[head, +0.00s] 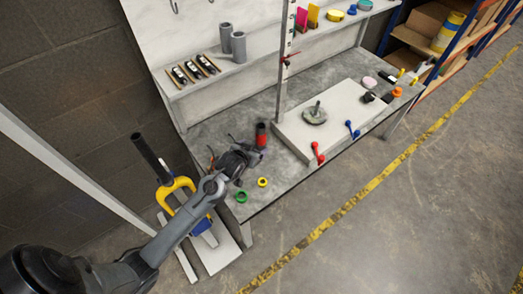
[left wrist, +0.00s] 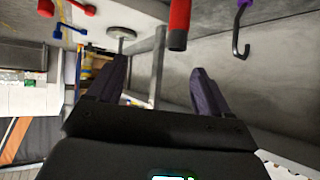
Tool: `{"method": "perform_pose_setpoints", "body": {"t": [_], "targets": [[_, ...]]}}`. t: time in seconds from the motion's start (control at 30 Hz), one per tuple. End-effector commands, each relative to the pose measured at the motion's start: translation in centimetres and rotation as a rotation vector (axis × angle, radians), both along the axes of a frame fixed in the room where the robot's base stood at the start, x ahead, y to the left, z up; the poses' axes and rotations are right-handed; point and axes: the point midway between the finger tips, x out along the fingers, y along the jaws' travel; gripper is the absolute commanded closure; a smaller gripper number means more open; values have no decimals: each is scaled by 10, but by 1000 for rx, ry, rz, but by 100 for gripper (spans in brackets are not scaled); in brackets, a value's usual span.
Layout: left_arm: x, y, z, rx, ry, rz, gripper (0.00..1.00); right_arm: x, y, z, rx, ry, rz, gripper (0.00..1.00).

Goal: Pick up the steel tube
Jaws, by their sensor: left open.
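My right gripper is not in view.
The bench (head: 210,137) carries a white slab (head: 345,115) with a round grey disc fixture (head: 314,113). Green (head: 241,196) and yellow (head: 262,182) rings lie near its front left edge. A post (head: 285,60) stands mid-bench.

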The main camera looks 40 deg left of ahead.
Motion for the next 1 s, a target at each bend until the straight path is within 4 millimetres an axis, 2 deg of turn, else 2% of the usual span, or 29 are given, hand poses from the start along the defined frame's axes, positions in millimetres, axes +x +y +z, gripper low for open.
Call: {"method": "perform_pose_setpoints", "body": {"t": [0.03,0.2,0.3,0.57,0.8,1.0], "targets": [[11,9,-29,2,-28,15,20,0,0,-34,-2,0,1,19],[40,32,-58,2,-111,57,20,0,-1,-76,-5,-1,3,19],[51,42,-67,2,-145,73,20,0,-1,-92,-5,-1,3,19],[71,56,-80,2,-188,93,20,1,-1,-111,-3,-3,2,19],[99,66,-93,2,-190,95,20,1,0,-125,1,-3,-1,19],[111,70,-99,3,-187,93,20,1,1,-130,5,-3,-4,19]]}}
